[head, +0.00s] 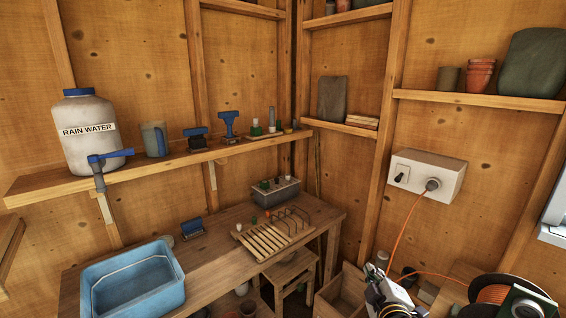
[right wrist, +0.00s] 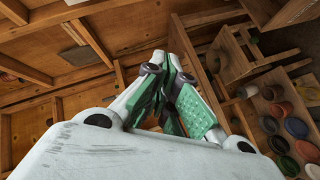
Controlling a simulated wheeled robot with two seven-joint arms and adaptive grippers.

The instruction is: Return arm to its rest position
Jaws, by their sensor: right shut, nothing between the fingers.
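My right gripper (head: 379,281) shows at the bottom of the head view, right of centre, in front of a wooden crate (head: 341,290). In the right wrist view the same gripper (right wrist: 172,70) has its green-padded fingers drawn together, with nothing held between them. It is clear of the workbench (head: 215,243), which stands to its left. My left gripper is not in either view.
A blue basin (head: 132,283) and a slatted wooden rack (head: 273,238) stand on the workbench. A rain water container (head: 88,130) sits on the left shelf. An orange cord runs from a wall socket box (head: 427,176) towards a cable reel (head: 503,290) at lower right.

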